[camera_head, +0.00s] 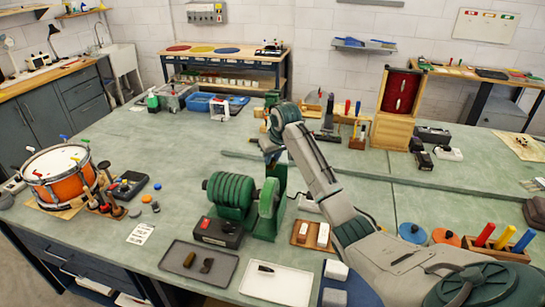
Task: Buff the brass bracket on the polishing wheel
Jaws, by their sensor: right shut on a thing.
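The green polishing machine (270,206) stands on the bench near the middle, with a ribbed dark green drum on its left side. My right arm reaches in from the lower right. My right gripper (272,152) points down just behind and above the machine. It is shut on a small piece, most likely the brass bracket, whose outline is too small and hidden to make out. I cannot tell whether the piece touches a wheel. My left gripper is not in view.
A grey tray (176,279) with two brown pieces and a white tray (291,285) with one dark piece lie in front. A switch box (218,232) sits beside the machine. An orange drum (52,180) stands left. The bench behind the drum is mostly clear.

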